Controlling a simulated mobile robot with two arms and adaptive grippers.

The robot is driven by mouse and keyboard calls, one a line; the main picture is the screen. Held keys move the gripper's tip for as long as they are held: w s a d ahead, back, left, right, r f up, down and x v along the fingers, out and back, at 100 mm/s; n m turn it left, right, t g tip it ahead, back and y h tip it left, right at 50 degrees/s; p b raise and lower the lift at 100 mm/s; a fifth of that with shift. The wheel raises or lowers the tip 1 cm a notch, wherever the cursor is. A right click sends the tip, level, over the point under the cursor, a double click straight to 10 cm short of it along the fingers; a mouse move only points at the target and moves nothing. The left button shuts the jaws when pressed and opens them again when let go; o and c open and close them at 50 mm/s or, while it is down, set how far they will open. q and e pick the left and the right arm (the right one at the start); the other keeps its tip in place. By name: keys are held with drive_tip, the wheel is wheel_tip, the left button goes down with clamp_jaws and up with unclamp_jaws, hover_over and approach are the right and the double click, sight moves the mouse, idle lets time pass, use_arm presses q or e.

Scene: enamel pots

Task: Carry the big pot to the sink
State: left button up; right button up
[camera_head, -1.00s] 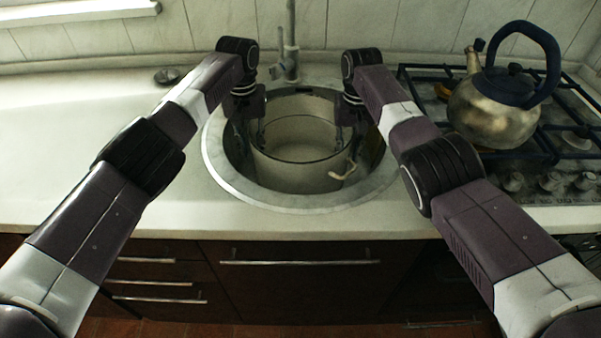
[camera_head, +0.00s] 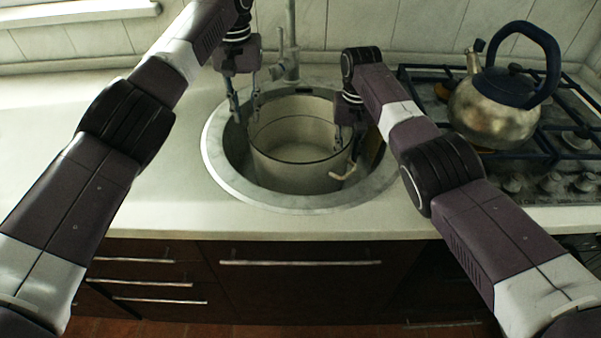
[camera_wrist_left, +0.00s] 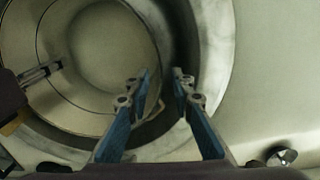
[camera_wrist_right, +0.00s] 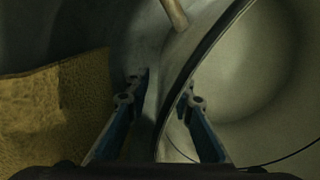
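The big pot (camera_head: 298,172), pale enamel with a dark rim, stands inside the round sink (camera_head: 222,178). Its pale handle (camera_head: 345,171) shows on the front right side. My left gripper (camera_head: 245,112) is open and empty, raised above the left rear of the pot and sink. In the left wrist view the pot (camera_wrist_left: 95,65) lies below and left of its fingers. My right gripper (camera_head: 347,146) is low at the pot's right rim. In the right wrist view its fingers are apart, one on each side of the rim (camera_wrist_right: 190,75); the wall does not fill the gap.
A faucet (camera_head: 290,50) stands behind the sink, close to my left gripper. A kettle (camera_head: 495,108) sits on the stove (camera_head: 540,165) at right. Something yellow and rough (camera_wrist_right: 50,115) lies beside the pot. The counter at left (camera_head: 60,130) is clear.

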wheel_tip(320, 180, up, 12)
drive_tip(key=shift+f, duration=0.2)
idle(0.5)
